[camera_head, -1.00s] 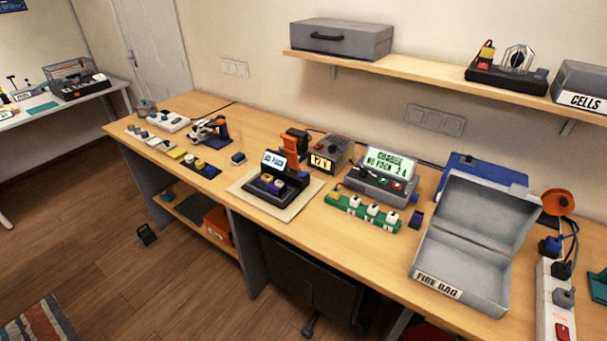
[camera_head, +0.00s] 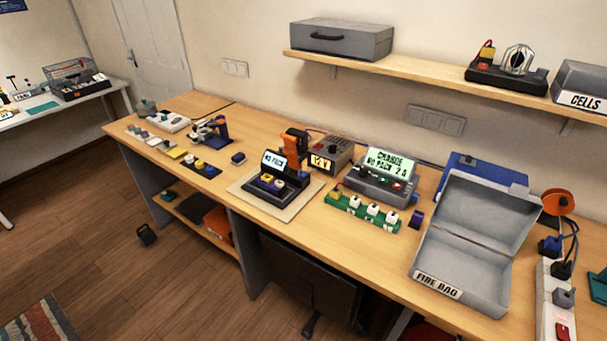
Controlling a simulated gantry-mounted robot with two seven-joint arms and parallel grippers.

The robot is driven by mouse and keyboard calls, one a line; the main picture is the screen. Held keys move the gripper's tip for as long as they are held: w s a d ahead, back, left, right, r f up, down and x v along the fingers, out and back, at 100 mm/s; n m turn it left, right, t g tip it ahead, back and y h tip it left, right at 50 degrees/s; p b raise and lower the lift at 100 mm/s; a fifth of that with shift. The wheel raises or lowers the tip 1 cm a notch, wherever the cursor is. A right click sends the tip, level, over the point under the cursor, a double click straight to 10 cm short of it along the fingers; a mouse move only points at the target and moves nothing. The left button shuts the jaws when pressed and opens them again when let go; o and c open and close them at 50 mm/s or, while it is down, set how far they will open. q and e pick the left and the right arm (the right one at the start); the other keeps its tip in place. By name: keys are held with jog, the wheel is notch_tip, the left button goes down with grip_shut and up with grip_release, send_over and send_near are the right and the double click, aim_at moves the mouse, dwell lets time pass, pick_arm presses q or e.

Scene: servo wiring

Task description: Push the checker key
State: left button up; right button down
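A dark device that looks like the checker (camera_head: 272,193) sits on a pale mat (camera_head: 243,188) near the middle of the bench. Its small lit screen (camera_head: 273,161) reads NO PACK. Small yellow and pale keys (camera_head: 271,180) are on its front, and no gripper is near them. I cannot tell from here whether any key is pressed. Neither of my grippers shows in the head view.
A charger (camera_head: 383,182) with a lit screen stands right of the checker, behind a green strip (camera_head: 362,212) of white pieces. A 12 V supply (camera_head: 331,155) and an orange tool (camera_head: 296,144) stand behind. An open grey box (camera_head: 468,262) is at right.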

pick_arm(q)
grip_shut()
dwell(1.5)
